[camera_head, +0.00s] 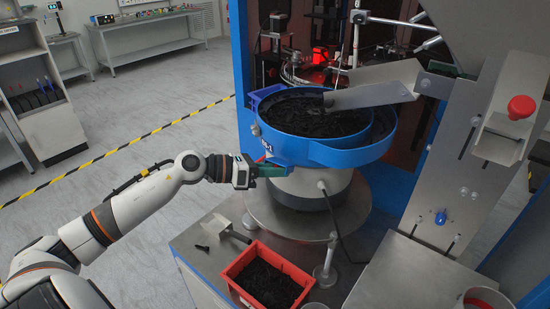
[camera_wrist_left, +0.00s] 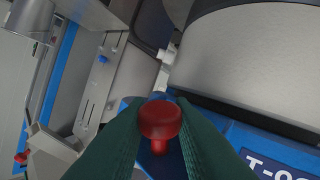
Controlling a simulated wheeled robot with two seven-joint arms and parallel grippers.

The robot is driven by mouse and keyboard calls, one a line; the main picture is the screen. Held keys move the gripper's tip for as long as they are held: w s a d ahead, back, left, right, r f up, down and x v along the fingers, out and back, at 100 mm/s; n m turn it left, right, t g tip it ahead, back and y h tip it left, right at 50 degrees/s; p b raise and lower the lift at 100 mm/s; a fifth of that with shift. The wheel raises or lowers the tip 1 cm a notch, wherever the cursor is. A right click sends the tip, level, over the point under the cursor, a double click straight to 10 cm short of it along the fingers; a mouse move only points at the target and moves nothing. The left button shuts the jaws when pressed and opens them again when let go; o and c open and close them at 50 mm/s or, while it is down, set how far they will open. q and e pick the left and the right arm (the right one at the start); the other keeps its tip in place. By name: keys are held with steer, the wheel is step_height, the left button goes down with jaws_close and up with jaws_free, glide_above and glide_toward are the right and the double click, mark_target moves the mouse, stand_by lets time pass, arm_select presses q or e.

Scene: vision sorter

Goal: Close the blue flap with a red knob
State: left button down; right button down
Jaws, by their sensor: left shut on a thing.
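My left gripper (camera_head: 270,170) reaches in from the left, against the near-left side of the blue bowl (camera_head: 335,153). In the left wrist view its green fingers (camera_wrist_left: 160,135) are closed around a red knob (camera_wrist_left: 160,119). Blue surface, apparently the flap (camera_wrist_left: 158,162), shows behind and below the knob. The fingers hide most of this flap, so I cannot tell how far open it is. In the head view the gripper hides the knob. My right gripper is in neither view.
The bowl holds dark small parts, with a metal chute (camera_head: 372,91) over it. Another red knob (camera_head: 521,107) sits on a metal chute at right. A red bin (camera_head: 234,275) of dark parts and a metal scoop (camera_head: 227,229) are on the bench below. Open floor lies left.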

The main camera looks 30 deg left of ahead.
mark_target(279, 161)
arm_select(q)
steer(key=r+n+g+p, duration=0.1)
steer(key=g+p, duration=0.1)
steer(key=p, duration=0.1)
steer(key=r+n+g+y+p, duration=0.1)
steer(key=r+n+g+p, duration=0.1)
steer(key=p, duration=0.2)
steer(key=shift+w, duration=0.4)
steer(key=shift+w+r+n+g+p, duration=0.2)
steer(key=shift+n+g+p, duration=0.2)
steer(key=shift+g+p, duration=0.25)
steer(key=shift+w+r+n+g+y+p, duration=0.1)
steer(key=shift+w+n+g+y+p, duration=0.15)
steer(key=shift+g, duration=0.3)
steer(key=shift+w+r+n+g+y+p, duration=0.1)
steer(key=shift+n+g+p, duration=0.2)
steer(key=shift+g, duration=0.2)
steer(key=shift+w+n+g, duration=0.35)
steer(key=shift+n+g, duration=0.1)
steer(key=shift+g, duration=0.55)
steer(key=c, duration=1.3)
jaws_free()
steer(key=shift+w, duration=0.1)
